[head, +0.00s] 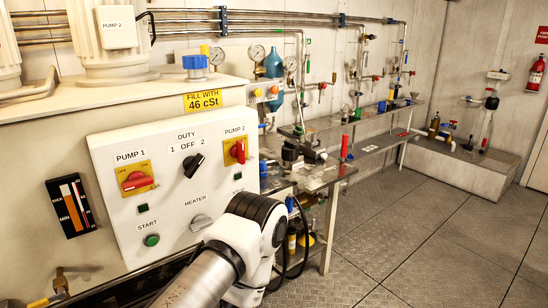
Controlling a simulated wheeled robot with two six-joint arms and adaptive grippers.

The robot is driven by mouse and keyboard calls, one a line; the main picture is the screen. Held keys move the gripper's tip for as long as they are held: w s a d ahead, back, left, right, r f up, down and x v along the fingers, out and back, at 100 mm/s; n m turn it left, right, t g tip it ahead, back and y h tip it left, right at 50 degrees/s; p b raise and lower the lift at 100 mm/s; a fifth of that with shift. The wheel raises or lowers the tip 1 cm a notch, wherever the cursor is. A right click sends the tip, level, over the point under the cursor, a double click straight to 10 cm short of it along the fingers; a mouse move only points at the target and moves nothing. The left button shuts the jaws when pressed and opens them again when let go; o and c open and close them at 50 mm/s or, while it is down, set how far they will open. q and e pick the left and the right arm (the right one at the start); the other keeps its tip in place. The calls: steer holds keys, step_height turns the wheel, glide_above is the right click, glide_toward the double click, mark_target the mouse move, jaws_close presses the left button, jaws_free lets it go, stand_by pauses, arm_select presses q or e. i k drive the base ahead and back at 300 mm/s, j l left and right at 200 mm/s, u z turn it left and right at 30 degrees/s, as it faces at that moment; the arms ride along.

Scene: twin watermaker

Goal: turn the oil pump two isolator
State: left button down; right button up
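The oil pump two isolator (237,151) is a red rotary handle on a yellow plate under the PUMP 2 label, at the upper right of the white control panel (115,205). Its handle looks roughly upright, but its plate lettering is too small to read. The pump one isolator (136,181) is a similar red handle on a yellow plate at the left, its handle lying roughly level. One of my arms rises from the bottom middle, its joint below and in front of the panel's lower right. No gripper shows, so nothing is seen touching the isolator.
The panel also holds a black duty selector (194,165), a grey heater knob (200,222) and a green start button (151,240). A steel bench (325,176) with tools and bottles stands right of the panel. The floor (420,235) at right is clear.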

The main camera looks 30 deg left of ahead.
mark_target(237, 152)
steer(key=i+l+u, duration=0.15)
steer(key=u, duration=0.3)
steer(key=i+l+u, duration=0.15)
steer(key=u, duration=0.35)
steer(key=i+l+u, duration=0.1)
steer(key=l+u, duration=0.2)
steer(key=u, duration=0.15)
